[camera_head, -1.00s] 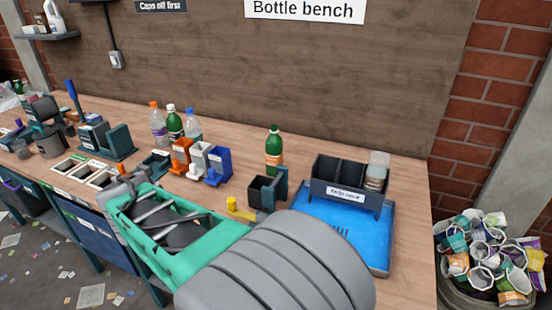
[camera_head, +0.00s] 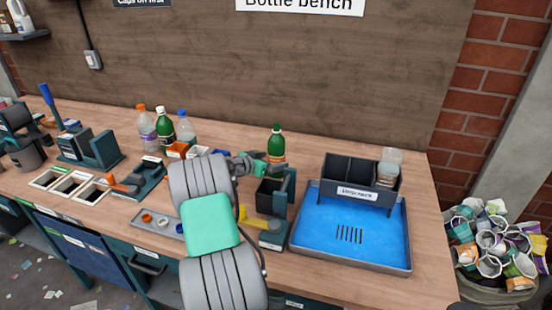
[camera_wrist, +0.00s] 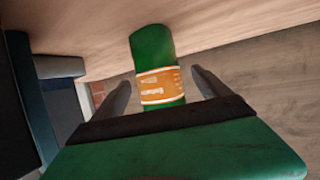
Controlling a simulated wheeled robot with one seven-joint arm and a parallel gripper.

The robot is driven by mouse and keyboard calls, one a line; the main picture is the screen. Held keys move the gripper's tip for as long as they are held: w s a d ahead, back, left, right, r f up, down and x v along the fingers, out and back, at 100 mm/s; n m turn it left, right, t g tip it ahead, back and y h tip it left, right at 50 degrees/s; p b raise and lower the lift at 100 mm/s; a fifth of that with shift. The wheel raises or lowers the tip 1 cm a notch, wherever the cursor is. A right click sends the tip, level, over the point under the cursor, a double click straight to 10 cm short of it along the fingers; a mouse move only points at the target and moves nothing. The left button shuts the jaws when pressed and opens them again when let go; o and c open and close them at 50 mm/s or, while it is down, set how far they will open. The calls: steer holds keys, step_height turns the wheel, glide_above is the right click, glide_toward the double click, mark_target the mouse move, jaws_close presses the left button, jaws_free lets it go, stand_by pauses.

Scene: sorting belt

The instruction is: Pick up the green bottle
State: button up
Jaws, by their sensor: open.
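In the wrist view the green bottle (camera_wrist: 155,60) shows between the two spread dark fingers, with a visible gap on each side. My gripper (camera_wrist: 162,88) is open. A second green bottle (camera_head: 165,127) stands further left between two clear bottles.
A dark box (camera_head: 270,197) stands close in front of the near bottle. A blue drip tray (camera_head: 320,243) with a dark rack (camera_head: 349,172) is to the right. Orange and blue holders (camera_head: 178,151) are to the left. Bare bench lies behind the bottle.

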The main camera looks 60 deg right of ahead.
mark_target(274, 137)
steer(key=shift+x, duration=0.9)
steer(key=shift+r, duration=0.1)
steer(key=c, duration=1.5)
steer(key=shift+c, duration=0.2)
step_height(274, 137, up, 10)
steer(key=shift+a+f+b, duration=0.1)
steer(key=shift+b, duration=0.45)
steer(key=s+a+r+p, duration=0.1)
steer(key=a+r, duration=0.4)
steer(key=r, duration=0.2)
steer(key=a+r+p, duration=0.1)
steer(key=a+r, duration=0.3)
steer(key=r, duration=0.3)
steer(key=shift+s+a, duration=0.35)
